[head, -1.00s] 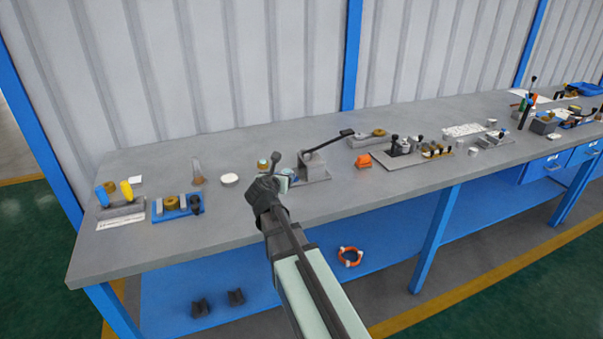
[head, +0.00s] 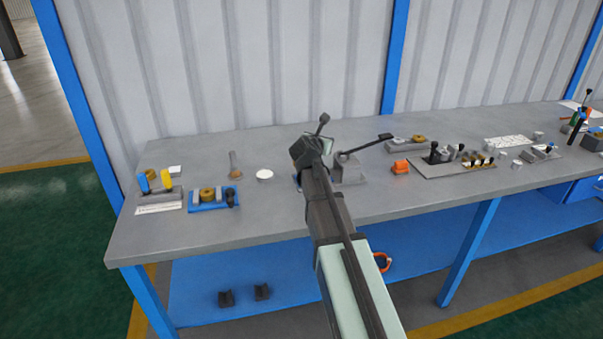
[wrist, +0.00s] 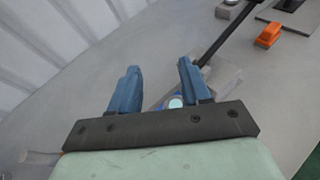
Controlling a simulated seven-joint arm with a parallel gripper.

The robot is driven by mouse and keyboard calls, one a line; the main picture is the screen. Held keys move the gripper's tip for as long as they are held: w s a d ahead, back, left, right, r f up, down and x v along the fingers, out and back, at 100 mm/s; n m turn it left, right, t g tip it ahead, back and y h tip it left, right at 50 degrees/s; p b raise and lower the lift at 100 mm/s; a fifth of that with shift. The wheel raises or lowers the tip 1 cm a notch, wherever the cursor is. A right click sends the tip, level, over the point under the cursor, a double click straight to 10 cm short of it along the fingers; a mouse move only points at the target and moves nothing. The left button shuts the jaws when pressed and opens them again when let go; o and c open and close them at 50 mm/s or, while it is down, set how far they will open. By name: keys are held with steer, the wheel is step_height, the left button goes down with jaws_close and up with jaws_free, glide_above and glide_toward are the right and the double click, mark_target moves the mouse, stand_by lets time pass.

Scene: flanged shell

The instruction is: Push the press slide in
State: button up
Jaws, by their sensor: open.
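The press appears to be the grey block with a long black lever (head: 347,170), on the bench at the middle of the head view. In the wrist view its grey body (wrist: 226,76) lies just right of the right finger. A blue part with a pale round disc (wrist: 175,102) shows low between the fingers, partly covered by the gripper. I cannot tell which part is the slide. My gripper (wrist: 158,65) is open and empty, its two blue fingers apart above the bench. In the head view my wrist hides the fingers and the press's left side.
An orange block (head: 401,166) sits right of the press; it also shows in the wrist view (wrist: 268,36). A white disc (head: 265,175) and a blue tray (head: 213,206) stand to the left. A board with small parts (head: 455,163) lies further right. The corrugated wall is behind.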

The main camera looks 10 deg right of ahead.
steer(key=w+r+m+g+y, duration=0.2)
steer(key=w+g, duration=0.1)
steer(key=w, duration=0.3)
steer(key=w+r+m+g+y, duration=0.1)
steer(key=w+r+m+g, duration=0.1)
steer(key=w, duration=0.3)
steer(key=s+a+f+m+g+y, duration=0.2)
steer(key=s+a+f+g+y, duration=0.3)
steer(key=s+a+g, duration=0.2)
step_height(320, 180, down, 13)
